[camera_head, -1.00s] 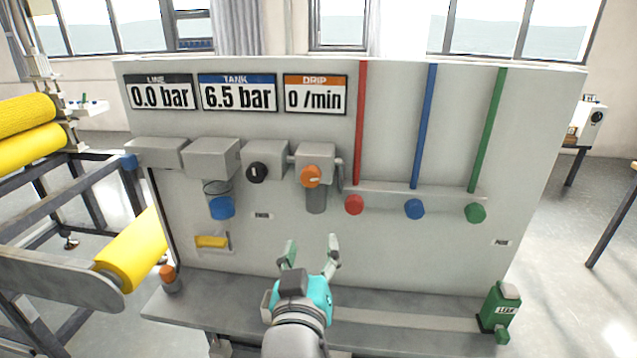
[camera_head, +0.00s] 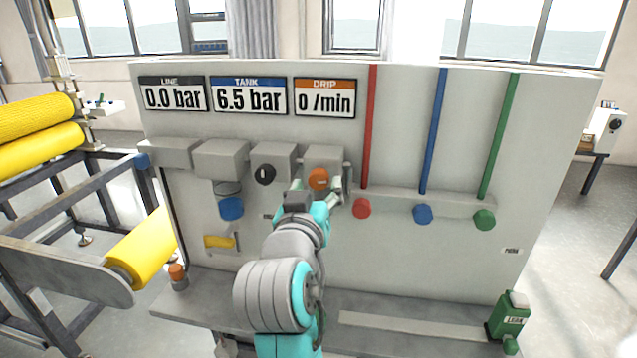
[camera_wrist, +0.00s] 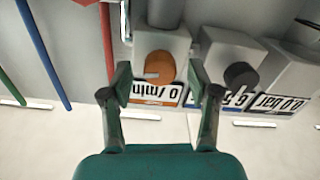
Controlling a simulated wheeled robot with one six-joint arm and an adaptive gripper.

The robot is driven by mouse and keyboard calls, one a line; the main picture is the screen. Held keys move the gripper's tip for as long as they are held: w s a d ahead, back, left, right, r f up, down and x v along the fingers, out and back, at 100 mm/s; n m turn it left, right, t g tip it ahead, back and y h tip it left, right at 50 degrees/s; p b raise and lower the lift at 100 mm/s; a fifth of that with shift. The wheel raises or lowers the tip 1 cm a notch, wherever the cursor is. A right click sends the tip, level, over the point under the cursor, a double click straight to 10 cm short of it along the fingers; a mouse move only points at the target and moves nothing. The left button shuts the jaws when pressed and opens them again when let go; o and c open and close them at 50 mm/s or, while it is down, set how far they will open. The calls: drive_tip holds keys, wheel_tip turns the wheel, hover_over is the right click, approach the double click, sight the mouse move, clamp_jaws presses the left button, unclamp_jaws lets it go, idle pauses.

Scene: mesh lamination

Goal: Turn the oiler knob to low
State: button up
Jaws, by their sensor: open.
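The orange oiler knob (camera_head: 318,179) is on a grey block on the panel, under the DRIP display (camera_head: 325,97), which reads 0 /min. In the wrist view, which is upside down, the knob (camera_wrist: 158,66) has a pale pointer mark on its face. My gripper (camera_head: 316,193) is open and in front of the knob. In the wrist view the two fingertips (camera_wrist: 160,74) appear on either side of the knob, with gaps. I cannot tell how far they are from it in depth. The lower part of the oiler is hidden behind my gripper in the head view.
A black knob (camera_head: 264,174) sits left of the oiler. Red (camera_head: 361,208), blue (camera_head: 423,214) and green (camera_head: 484,219) knobs sit to the right. A blue-bottomed bowl (camera_head: 231,208) hangs at the left.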

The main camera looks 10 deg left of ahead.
drive_tip(key=shift+w, duration=1.25)
clamp_jaws()
drive_tip(key=shift+n, duration=0.3)
